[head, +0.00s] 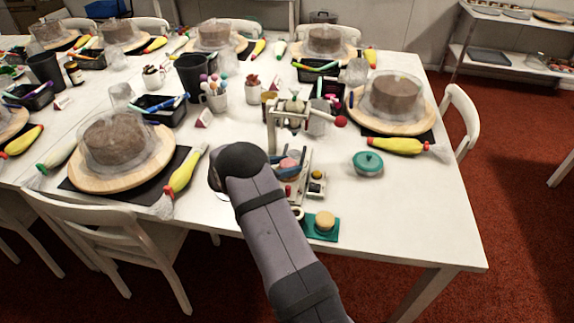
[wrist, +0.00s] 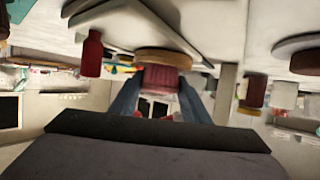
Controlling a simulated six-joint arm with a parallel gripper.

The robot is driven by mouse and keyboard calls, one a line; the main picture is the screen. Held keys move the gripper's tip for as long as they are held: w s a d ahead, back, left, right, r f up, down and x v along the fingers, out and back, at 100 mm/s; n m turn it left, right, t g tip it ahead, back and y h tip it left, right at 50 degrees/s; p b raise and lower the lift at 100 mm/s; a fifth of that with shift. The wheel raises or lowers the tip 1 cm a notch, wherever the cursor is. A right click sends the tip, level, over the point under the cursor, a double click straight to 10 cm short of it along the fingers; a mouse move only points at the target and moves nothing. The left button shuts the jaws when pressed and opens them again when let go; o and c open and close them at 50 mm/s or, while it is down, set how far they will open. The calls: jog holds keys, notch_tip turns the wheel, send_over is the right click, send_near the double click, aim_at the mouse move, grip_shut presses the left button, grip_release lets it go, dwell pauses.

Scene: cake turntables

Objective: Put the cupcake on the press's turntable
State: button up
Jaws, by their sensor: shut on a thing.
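The press (head: 289,112), a pale stand with a red knob at its right, stands on the white table in the head view. My gripper (head: 289,171), with blue-grey fingers, is low in front of it. It is shut on a pink cupcake (head: 290,161). In the wrist view the reddish, ridged cupcake (wrist: 160,79) shows between the two fingers of my gripper (wrist: 158,98). A tan round disc (wrist: 167,57) borders it there. I cannot tell whether this is the turntable, or whether the cupcake touches it. The press's turntable is not clearly visible in the head view.
A small control box (head: 317,184) and a green mat (head: 334,233) with a yellow-tan round piece (head: 325,221) are right of my arm. A teal lidded pot (head: 367,164) stands farther right. A domed cake (head: 115,140) is at left. The front right table is clear.

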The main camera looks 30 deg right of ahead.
jog(key=shift+f, duration=0.15)
jog(key=o, duration=1)
jog(key=shift+o, duration=0.2)
jog(key=b+v, duration=0.1)
jog(key=v, duration=1.1)
